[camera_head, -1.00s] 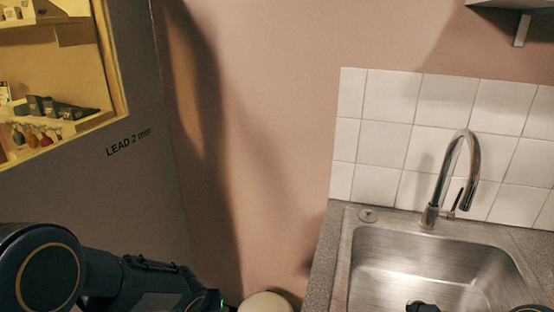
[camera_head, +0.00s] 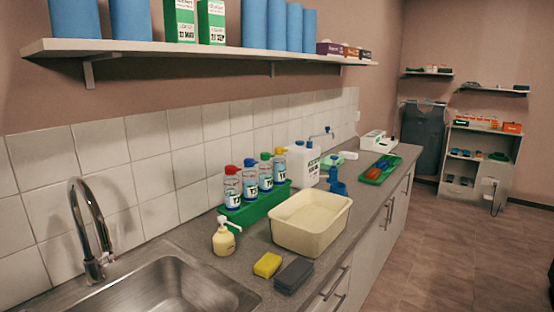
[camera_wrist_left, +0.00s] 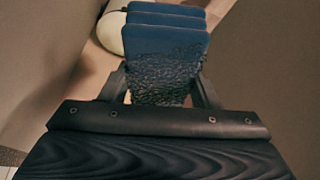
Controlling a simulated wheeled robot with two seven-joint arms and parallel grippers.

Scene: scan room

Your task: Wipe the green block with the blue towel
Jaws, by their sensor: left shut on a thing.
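The blue towel (camera_wrist_left: 165,42) is in the left wrist view, a folded stack of dark blue layers with a rough, dark lower part. My left gripper (camera_wrist_left: 160,88) is shut on it, one finger at each side. No green block can be made out for certain in either view. My left gripper does not show in the head view, and my right gripper shows in neither view.
A green tray (camera_head: 371,176) lies farther back. Floor (camera_head: 440,250) at right is clear.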

